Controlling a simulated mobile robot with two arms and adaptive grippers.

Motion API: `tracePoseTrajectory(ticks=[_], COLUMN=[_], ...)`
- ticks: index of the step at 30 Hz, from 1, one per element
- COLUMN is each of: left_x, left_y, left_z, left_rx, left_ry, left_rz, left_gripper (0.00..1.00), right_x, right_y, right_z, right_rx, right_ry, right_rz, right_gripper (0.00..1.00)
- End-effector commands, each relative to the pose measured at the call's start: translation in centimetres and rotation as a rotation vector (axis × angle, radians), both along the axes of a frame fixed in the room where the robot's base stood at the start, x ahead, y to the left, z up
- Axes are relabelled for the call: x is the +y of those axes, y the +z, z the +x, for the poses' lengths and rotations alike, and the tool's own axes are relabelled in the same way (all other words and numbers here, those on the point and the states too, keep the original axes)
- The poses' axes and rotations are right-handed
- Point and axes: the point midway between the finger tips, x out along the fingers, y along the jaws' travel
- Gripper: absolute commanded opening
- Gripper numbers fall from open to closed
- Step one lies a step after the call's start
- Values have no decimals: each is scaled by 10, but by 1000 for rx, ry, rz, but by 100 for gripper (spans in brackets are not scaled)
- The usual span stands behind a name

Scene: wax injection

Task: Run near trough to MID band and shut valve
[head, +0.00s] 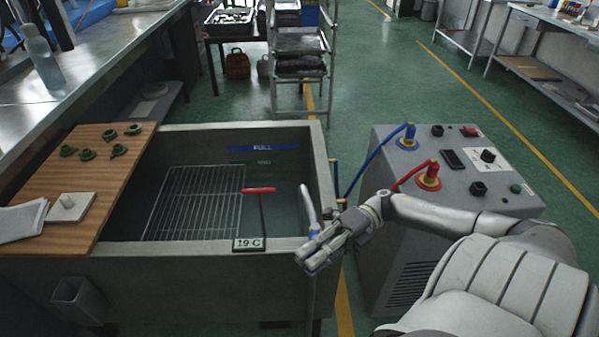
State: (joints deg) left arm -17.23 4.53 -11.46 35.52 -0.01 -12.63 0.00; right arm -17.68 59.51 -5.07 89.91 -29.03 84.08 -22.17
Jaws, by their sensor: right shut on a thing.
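The near trough (190,258) is a grey open tank with a wire rack (190,200) inside. On its far inner wall are a blue band marked FULL (262,148) and a dim green band that seems to read MID (262,162). I cannot clearly make out the water line. A silver spout (306,203) stands at the trough's near right corner, with a blue valve part (314,229) at its base. My right gripper (314,250) is shut at this valve, its fingers covering most of the part it holds. My left gripper is not in view.
A red-handled tool (258,190) stands in the trough behind a 19 C display (248,244). A wooden board (100,180) bears green pieces and a white block. A grey machine (450,230) with red and blue hoses stands right. A rack trolley (300,60) stands behind.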

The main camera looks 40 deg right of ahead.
Motion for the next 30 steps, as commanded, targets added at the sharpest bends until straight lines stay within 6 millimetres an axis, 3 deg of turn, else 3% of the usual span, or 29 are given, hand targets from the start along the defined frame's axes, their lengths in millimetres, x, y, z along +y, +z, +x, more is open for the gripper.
tracePoseTrajectory(ticks=[14,15,20,30], left_x=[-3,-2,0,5], left_y=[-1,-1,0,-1], left_z=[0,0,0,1], left_rx=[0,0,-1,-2], left_ry=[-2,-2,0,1], left_rz=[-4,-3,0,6], left_gripper=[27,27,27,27], right_x=[-3,-3,-3,-4], right_y=[0,0,0,0], right_z=[-2,-2,-2,-2], right_rx=[-1,-1,-1,0], right_ry=[6,5,6,7], right_rz=[-1,-1,0,0], right_gripper=[0,12,32,32])
